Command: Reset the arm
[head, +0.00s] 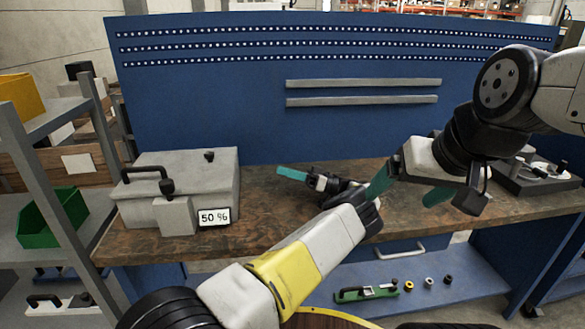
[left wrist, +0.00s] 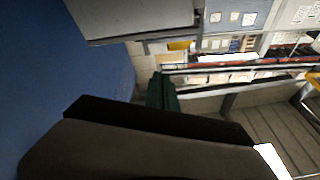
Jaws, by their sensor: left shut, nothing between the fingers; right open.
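No microscope arm can be made out for certain. A grey box (head: 190,185) with a black handle, black knobs and a "50 %" label stands on the left of the brown workbench (head: 270,225). A dark device (head: 537,178) with pale parts lies at the bench's right end, partly behind my right arm. My left gripper (head: 292,174) is shut and empty over the bench, right of the grey box and apart from it. My right gripper (head: 408,190) is open and empty above the bench's right half, its teal fingers spread. The left wrist view shows a dark green piece (left wrist: 161,93) and large grey surfaces.
A blue back panel (head: 230,110) with two grey rails rises behind the bench. A grey shelf with a green bin (head: 52,218) stands at left. A lower shelf holds a green tool (head: 366,293) and small rings. The bench beside the grey box is clear.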

